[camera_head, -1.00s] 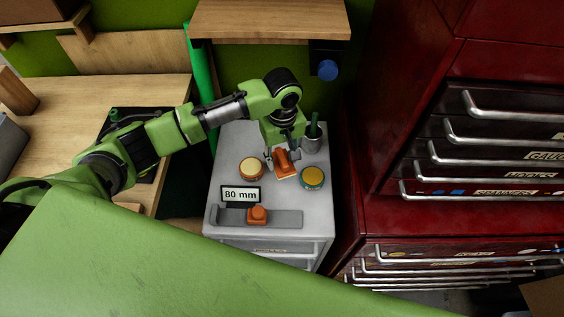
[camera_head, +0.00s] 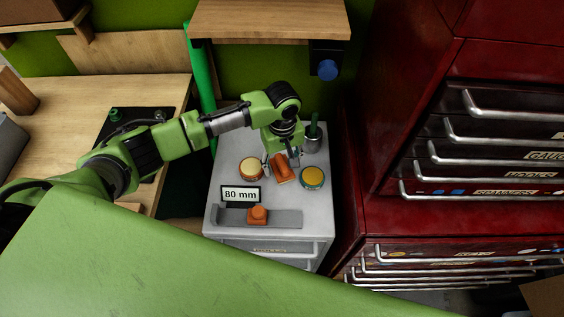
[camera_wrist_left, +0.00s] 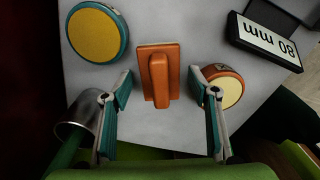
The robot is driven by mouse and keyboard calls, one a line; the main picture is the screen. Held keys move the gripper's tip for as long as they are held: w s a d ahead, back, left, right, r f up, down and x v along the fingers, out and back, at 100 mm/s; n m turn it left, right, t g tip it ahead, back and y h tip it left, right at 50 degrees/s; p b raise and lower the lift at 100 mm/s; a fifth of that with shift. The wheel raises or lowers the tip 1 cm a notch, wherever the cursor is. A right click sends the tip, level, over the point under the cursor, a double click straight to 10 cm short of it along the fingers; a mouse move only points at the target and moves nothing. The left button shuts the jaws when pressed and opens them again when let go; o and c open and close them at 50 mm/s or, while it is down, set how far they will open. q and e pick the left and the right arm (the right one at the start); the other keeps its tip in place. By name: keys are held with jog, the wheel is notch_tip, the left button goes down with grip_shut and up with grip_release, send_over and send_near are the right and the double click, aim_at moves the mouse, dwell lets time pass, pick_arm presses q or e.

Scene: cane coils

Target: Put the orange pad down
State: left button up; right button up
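The orange pad (camera_head: 283,173) lies on the grey cabinet top (camera_head: 228,150), between two round tins. In the left wrist view the pad (camera_wrist_left: 158,75) shows as a flat plate with a raised grip bar. My left gripper (camera_head: 281,160) is above and behind it. In the left wrist view its fingers (camera_wrist_left: 160,115) are open on both sides of the pad, with gaps between them and the pad. The gripper is empty. My right gripper is not in view.
A cream-topped orange tin (camera_head: 250,168) and a yellow-topped teal tin (camera_head: 312,178) flank the pad. A metal cup (camera_head: 312,143) stands behind. In front are an "80 mm" sign (camera_head: 240,194) and a grey strip (camera_head: 285,218) with an orange block (camera_head: 258,214). Red drawers (camera_head: 430,215) rise at right.

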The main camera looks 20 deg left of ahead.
aim_at(282, 163)
pick_arm(q)
jog(key=shift+r, duration=0.1)
notch_tip(282, 163, up, 12)
dwell(0.5)
dwell(0.5)
